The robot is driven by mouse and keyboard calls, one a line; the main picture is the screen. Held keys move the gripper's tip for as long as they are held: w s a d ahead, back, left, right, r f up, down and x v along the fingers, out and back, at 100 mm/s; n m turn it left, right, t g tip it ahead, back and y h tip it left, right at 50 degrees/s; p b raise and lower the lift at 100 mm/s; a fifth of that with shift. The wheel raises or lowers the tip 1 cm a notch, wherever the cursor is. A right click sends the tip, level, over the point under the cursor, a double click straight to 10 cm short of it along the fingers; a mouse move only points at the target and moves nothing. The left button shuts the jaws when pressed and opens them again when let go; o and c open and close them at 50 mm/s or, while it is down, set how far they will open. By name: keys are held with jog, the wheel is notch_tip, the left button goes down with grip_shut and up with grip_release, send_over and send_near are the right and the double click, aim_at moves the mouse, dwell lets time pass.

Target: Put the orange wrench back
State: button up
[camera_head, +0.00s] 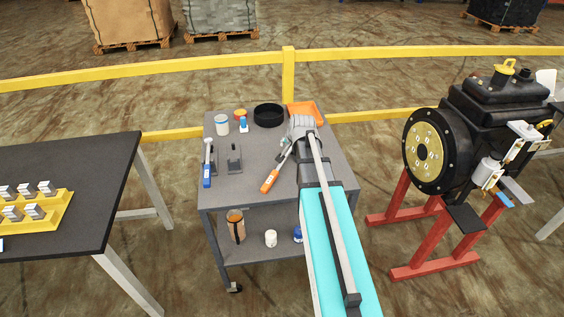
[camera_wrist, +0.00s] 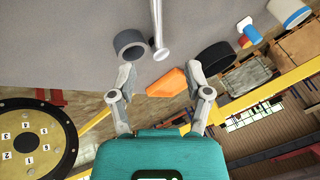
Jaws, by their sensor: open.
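The orange wrench (camera_head: 270,181) lies on the grey cart top, its orange handle toward the near edge and its silver shaft running up toward my arm. In the wrist view a silver shaft (camera_wrist: 157,25), which looks like the wrench's, enters from the top and ends just beyond my fingertips. My gripper (camera_wrist: 162,70) is open and nothing is between its fingers. In the head view it is largely hidden by my arm.
A black round bowl (camera_head: 268,115), an orange tray (camera_head: 303,108) and a white jar (camera_head: 222,126) stand at the cart's back. A grey ring (camera_wrist: 130,44) is near the shaft. A yellow rail (camera_head: 220,66) runs behind; a black machine (camera_head: 450,140) stands right.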

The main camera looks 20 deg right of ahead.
jog(key=shift+w+f, duration=0.1)
dwell(0.3)
jog(key=b, duration=0.7)
send_near(284, 162)
jog(key=shift+w+d+f, duration=0.2)
jog(key=shift+w+f, duration=0.8)
jog(key=shift+w+d+f, duration=0.2)
jog(key=shift+w+f, duration=0.75)
jog(key=shift+w, duration=0.05)
jog(key=b+x, duration=0.3)
jog(key=shift+s+f, duration=0.1)
jog(key=shift+s, duration=0.1)
jog(key=shift+b+x, duration=1.05)
jog(key=shift+x, duration=0.1)
jog(key=shift+a, duration=0.1)
grip_shut()
